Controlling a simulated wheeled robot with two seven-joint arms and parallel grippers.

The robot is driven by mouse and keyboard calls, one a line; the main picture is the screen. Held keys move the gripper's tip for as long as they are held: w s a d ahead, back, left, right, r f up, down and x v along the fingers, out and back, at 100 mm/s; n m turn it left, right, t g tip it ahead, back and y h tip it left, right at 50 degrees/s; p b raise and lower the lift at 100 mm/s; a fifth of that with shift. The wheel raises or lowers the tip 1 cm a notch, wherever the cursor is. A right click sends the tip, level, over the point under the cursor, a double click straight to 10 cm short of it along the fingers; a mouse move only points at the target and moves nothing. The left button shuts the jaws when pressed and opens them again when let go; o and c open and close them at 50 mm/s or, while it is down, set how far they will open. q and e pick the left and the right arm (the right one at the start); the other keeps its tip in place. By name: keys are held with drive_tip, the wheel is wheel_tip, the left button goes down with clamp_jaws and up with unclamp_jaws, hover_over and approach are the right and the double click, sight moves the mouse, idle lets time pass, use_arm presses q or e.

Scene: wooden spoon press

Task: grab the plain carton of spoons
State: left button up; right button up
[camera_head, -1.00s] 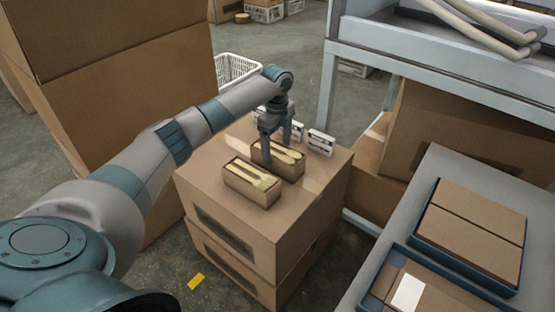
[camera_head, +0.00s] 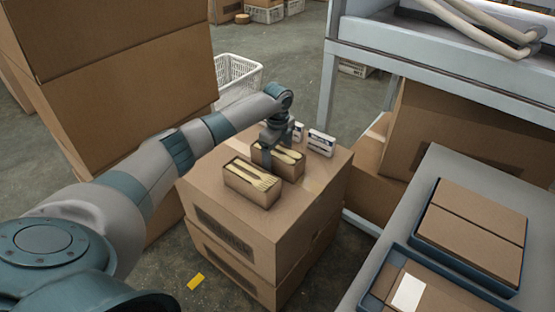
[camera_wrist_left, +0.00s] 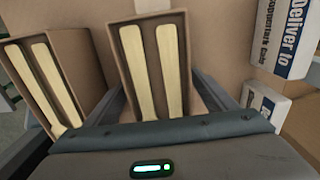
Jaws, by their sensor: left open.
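Two small open brown cartons of wooden spoons stand side by side on a large cardboard box (camera_head: 235,225). The nearer carton (camera_head: 249,195) is clear of my gripper; it also shows at the left of the left wrist view (camera_wrist_left: 35,80). My left gripper (camera_head: 273,150) is open and low over the farther carton (camera_head: 290,173). In the left wrist view that carton (camera_wrist_left: 185,75) lies between the two fingers (camera_wrist_left: 160,100), which show at its sides. Its near end is hidden by the gripper body. My right gripper is out of view.
Small white printed boxes (camera_head: 321,142) stand behind the farther carton, near its right side. Tall stacked boxes (camera_head: 130,90) rise at the left. A grey table with blue trays (camera_head: 425,238) is at the right. A white basket (camera_head: 240,76) is behind.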

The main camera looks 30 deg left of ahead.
sight(278, 150)
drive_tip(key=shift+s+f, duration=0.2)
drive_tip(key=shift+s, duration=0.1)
use_arm(q)
drive_tip(key=c, duration=1.3)
drive_tip(key=shift+r, duration=0.1)
drive_tip(key=shift+c, duration=0.2)
drive_tip(key=shift+r, duration=0.1)
